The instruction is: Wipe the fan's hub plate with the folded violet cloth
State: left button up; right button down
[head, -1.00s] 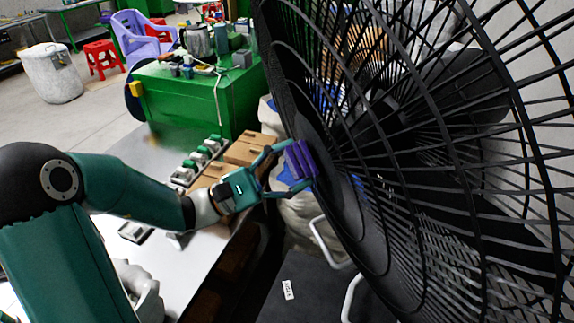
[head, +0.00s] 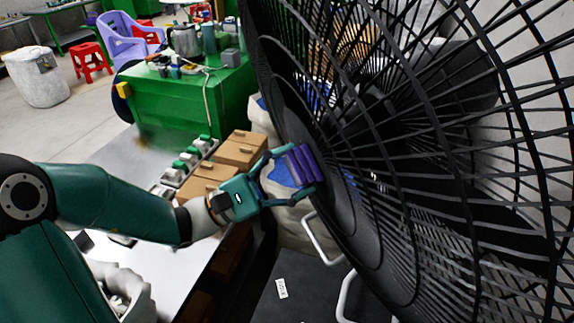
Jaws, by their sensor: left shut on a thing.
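The large black fan (head: 430,150) fills the right half of the head view, its wire guard seen at a steep angle. Its dark hub plate (head: 340,195) is the solid disc at the middle of the guard. The folded violet cloth (head: 304,166) is held upright between the fingers of my left gripper (head: 291,171), which is shut on it. The cloth is at the left part of the hub plate and appears to touch it; the exact contact is hard to tell. My right gripper is out of view.
A metal table (head: 120,170) holds cardboard boxes (head: 238,150) and a row of green-and-white parts (head: 188,162) beneath and behind my left arm. A green cabinet (head: 190,105) stands behind. White tubular rails (head: 322,240) and a dark surface (head: 300,290) lie below the fan.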

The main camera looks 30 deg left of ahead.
aim_at(285, 160)
pick_arm(q)
jog(key=shift+s+d+b, duration=0.2)
jog(key=shift+s+d, duration=0.35)
jog(key=shift+d, duration=0.3)
jog(key=shift+s+d+b, duration=0.2)
jog(key=shift+s+d, duration=0.35)
jog(key=shift+d, duration=0.25)
jog(key=shift+w+a+b, duration=0.2)
jog(key=shift+w+a, duration=0.5)
jog(key=shift+a, duration=0.35)
jog(key=shift+w+a+b, duration=0.2)
jog(key=shift+w+a, duration=0.45)
jog(key=shift+a, duration=0.35)
jog(key=shift+w+a+b, duration=0.2)
jog(key=shift+w+a, duration=0.5)
jog(key=shift+a, duration=0.35)
jog(key=shift+b+v, duration=0.8)
jog(key=shift+v, duration=0.95)
jog(key=shift+s+a+f+b, duration=0.1)
jog(key=shift+s+a+b, duration=0.15)
jog(key=shift+s, duration=0.35)
jog(key=shift+s+a+f+b, duration=0.15)
jog(key=shift+s+a, duration=0.15)
jog(key=shift+s, duration=0.3)
jog(key=shift+r, duration=0.1)
